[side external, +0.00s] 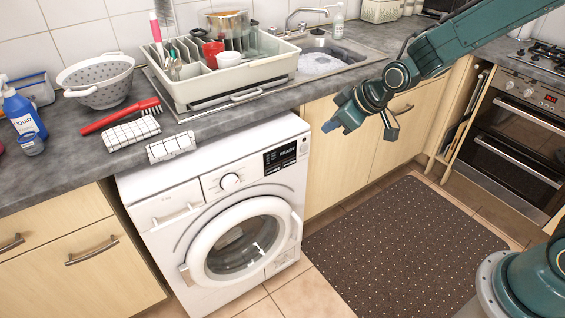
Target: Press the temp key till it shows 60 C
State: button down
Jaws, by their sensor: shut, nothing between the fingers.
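The white washing machine (225,210) stands under the counter with its round door shut. Its black display (280,156) at the upper right of the front shows a word that looks like "READY". I can make out no 60 C reading. Small marks on the panel are too small to read, so I cannot tell which is the temp key. My gripper (331,125) is shut and empty, in the air to the right of the display and apart from the machine. Its fingertips point down and left.
The counter above holds a dish rack (245,88), a colander (98,80), a red brush (120,115) and a blue soap bottle (22,112). A checked cloth (171,147) hangs over the edge above the machine. The floor mat (405,250) in front is clear.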

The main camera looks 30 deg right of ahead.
jog(key=w+a+f+n, duration=0.1)
jog(key=w+f, duration=0.2)
jog(key=f, duration=1)
jog(key=w+a+f+n+t+y, duration=0.1)
jog(key=w+a+f, duration=0.1)
jog(key=f, duration=1.1)
jog(key=shift+w+a+f, duration=0.2)
jog(key=shift+w, duration=0.6)
jog(key=shift+w, duration=0.2)
send_near(270, 175)
jog(key=shift+w+a+f, duration=0.1)
jog(key=shift+w+f, duration=0.3)
jog(key=shift+f, duration=0.35)
jog(key=shift+w+a+f, duration=0.1)
jog(key=shift+w+f, duration=0.35)
jog(key=shift+f, duration=0.35)
jog(key=shift+w+a+f, duration=0.1)
jog(key=shift+w+f, duration=0.3)
jog(key=shift+f, duration=0.35)
jog(key=shift+w, duration=0.8)
jog(key=shift+s, duration=0.8)
